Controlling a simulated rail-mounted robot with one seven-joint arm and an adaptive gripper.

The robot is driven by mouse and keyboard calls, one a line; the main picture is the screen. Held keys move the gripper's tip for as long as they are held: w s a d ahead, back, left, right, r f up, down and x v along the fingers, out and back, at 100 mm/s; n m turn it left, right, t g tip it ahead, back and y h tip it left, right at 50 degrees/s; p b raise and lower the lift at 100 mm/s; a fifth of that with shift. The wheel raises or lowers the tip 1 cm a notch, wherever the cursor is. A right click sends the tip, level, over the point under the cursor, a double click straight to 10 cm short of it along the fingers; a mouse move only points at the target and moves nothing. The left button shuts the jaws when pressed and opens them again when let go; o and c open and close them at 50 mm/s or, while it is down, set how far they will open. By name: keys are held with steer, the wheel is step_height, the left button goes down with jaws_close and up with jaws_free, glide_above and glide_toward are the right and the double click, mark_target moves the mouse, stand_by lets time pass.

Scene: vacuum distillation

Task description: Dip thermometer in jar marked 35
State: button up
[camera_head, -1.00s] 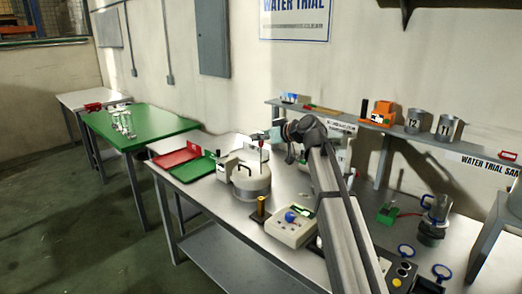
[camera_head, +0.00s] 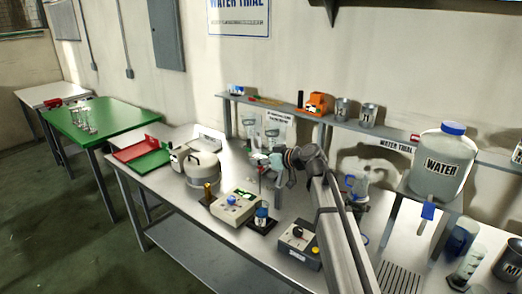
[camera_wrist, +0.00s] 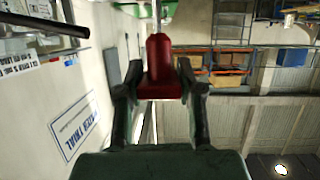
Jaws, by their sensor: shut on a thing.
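My gripper (camera_wrist: 160,95) is shut on the red handle (camera_wrist: 160,70) of the thermometer, whose thin pale stem (camera_wrist: 157,12) runs out of the top of the wrist view. In the head view my gripper (camera_head: 262,161) is above the steel bench, right of the round white pot (camera_head: 203,172). The thermometer is too small to make out clearly there. Several clear glass vessels (camera_head: 82,118) stand on the green table. I cannot read a 35 on any jar.
Red and green trays (camera_head: 150,160) lie at left. A large WATER jug (camera_head: 441,165) stands at right. A shelf (camera_head: 290,112) runs behind.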

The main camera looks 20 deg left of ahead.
steer(key=shift+s+d, duration=0.2)
steer(key=shift+d, duration=0.3)
steer(key=shift+a+f, duration=0.2)
steer(key=shift+f, duration=1.95)
step_height(320, 180, down, 8)
steer(key=b, duration=0.8)
steer(key=shift+f, duration=0.2)
stand_by(4.0)
